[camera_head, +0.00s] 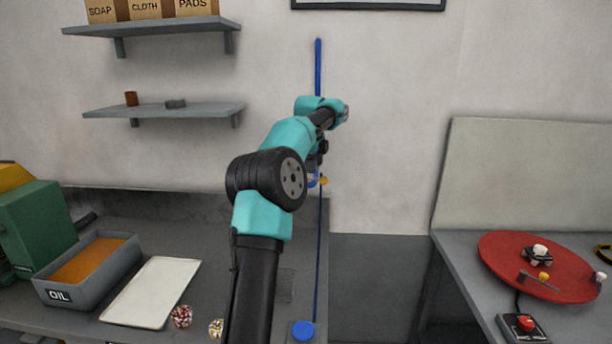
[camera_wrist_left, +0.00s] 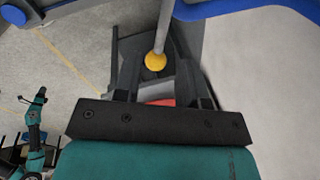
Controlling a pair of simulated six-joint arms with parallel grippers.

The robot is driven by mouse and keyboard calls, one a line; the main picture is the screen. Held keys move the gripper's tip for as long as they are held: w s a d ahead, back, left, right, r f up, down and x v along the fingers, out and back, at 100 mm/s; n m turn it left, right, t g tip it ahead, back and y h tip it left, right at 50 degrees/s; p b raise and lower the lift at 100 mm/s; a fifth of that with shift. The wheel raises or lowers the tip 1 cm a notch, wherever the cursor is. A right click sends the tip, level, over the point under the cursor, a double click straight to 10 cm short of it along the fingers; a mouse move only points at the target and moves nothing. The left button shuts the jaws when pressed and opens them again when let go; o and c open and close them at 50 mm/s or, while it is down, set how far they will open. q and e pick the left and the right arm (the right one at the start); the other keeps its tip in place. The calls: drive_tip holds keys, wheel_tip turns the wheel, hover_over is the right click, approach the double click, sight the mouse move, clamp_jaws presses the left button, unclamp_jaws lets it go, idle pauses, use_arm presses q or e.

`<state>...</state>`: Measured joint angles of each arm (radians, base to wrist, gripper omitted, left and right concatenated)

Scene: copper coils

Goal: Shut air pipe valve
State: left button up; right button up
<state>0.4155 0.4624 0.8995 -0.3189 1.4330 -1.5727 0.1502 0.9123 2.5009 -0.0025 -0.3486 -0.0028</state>
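A blue air pipe (camera_head: 318,66) runs down the wall, partly hidden behind my left arm. The valve has a yellow knob (camera_head: 324,181) showing just past the arm. In the left wrist view the yellow knob (camera_wrist_left: 155,61) sits at the end of a grey lever rod (camera_wrist_left: 165,25), with blue pipe (camera_wrist_left: 285,8) at the top right. My left gripper (camera_wrist_left: 155,75) looks open, its dark fingers on either side of the knob; contact cannot be made out. In the head view the arm hides most of it. A small teal and black arm, seemingly my right, shows at the lower left of the wrist view; its fingers are unclear.
On the left bench are an oil tray (camera_head: 60,293), a white board (camera_head: 150,290) and patterned balls (camera_head: 181,316). A red disc (camera_head: 505,252) and a red-button box (camera_head: 523,327) are on the right bench.

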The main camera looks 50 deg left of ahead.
sight(315, 179)
use_arm(q)
drive_tip(key=shift+w+a+f, duration=0.1)
drive_tip(key=shift+w+f, duration=0.1)
drive_tip(key=shift+f, duration=0.85)
drive_tip(key=shift+w+a+f, duration=0.1)
drive_tip(key=shift+w+f, duration=0.05)
drive_tip(key=shift+f, duration=0.85)
drive_tip(key=shift+c, duration=0.2)
clamp_jaws()
drive_tip(key=shift+d, duration=0.1)
